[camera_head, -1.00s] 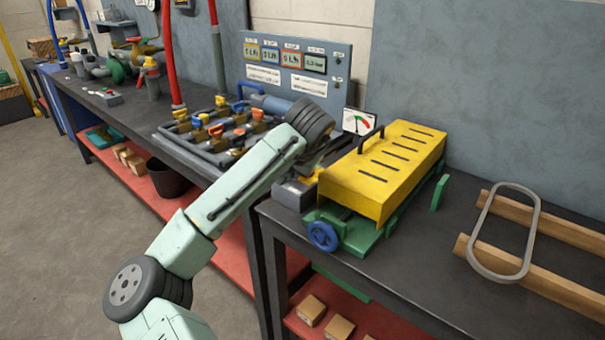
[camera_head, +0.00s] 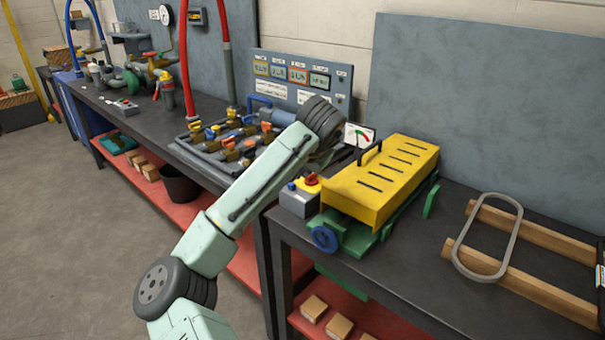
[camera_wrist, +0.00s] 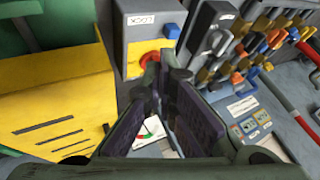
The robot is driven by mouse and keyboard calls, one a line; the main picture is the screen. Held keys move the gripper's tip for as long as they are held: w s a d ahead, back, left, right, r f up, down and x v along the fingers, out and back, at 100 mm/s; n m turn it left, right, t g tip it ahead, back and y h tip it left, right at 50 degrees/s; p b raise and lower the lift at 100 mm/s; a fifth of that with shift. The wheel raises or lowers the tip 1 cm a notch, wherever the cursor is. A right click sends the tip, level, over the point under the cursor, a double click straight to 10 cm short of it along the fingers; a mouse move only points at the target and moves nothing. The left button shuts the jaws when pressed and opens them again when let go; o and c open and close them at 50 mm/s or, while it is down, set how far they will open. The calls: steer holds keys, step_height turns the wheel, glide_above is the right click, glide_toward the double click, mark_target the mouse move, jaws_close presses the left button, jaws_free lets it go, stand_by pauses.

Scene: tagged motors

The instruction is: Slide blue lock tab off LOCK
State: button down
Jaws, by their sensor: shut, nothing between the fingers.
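A grey box with a LOCK label (camera_wrist: 153,20) shows upside down at the top of the wrist view. Its yellow face carries a red knob (camera_wrist: 149,59), and a blue tab (camera_wrist: 172,30) sits at its edge beside the label. My gripper (camera_wrist: 164,72) is shut and empty, its tips over the box's lower part and overlapping the red knob's edge in the picture. Contact cannot be told. In the head view a grey box (camera_head: 298,202) with a red-and-yellow knob and a small blue piece stands left of the yellow cover; my gripper is hidden behind my arm.
The slotted yellow cover (camera_head: 385,180) stands close beside the box, with a blue wheel (camera_head: 324,238) at its front. A valve board (camera_head: 225,140) with several coloured handles lies to the left. A grey oval ring (camera_head: 486,238) rests on wooden bars at the right.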

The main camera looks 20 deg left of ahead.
steer(key=shift+v, duration=0.75)
steer(key=shift+w, duration=0.1)
